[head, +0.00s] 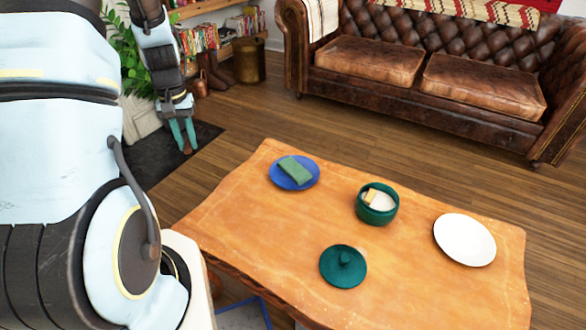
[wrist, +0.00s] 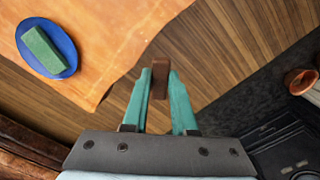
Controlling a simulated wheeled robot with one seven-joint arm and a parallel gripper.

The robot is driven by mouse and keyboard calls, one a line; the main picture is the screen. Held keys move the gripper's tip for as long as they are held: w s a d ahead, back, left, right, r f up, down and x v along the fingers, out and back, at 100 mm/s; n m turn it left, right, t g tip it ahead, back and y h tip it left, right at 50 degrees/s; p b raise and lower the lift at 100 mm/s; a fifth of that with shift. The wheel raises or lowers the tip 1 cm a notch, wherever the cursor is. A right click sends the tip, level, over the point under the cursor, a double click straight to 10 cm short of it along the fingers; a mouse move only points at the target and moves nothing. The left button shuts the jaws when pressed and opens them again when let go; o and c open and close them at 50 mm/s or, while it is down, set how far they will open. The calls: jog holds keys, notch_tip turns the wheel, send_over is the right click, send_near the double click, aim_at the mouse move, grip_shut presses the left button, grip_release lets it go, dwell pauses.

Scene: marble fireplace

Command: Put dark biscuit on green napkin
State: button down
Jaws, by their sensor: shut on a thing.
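My gripper (head: 184,139) is shut on the dark biscuit (wrist: 160,78), a small brown bar held between its teal fingertips. The biscuit also shows as a small brown piece in the head view (head: 186,149). They are above the floor, off the table's far left side. The folded green napkin (head: 295,169) lies on a blue plate (head: 274,181) near the table's far left corner. In the wrist view the napkin (wrist: 44,50) is at upper left, apart from the gripper, with nothing on it.
The wooden table (head: 240,235) also holds a green pot (head: 378,214) with a light-coloured piece in it, its green lid (head: 343,268) and a white plate (head: 464,239). A leather sofa (head: 430,80) stands behind. The table's left part is clear.

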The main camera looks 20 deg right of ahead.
jog(key=d+f+m+b, duration=0.1)
jog(key=d+f+m, duration=0.25)
jog(key=d, duration=1.05)
jog(key=m+b, duration=0.1)
jog(key=m, duration=0.3)
send_near(293, 169)
notch_tip(293, 169, down, 7)
jog(key=shift+d+r, duration=0.1)
jog(key=shift+d, duration=0.05)
jog(key=c, duration=0.7)
grip_release()
notch_tip(293, 169, up, 12)
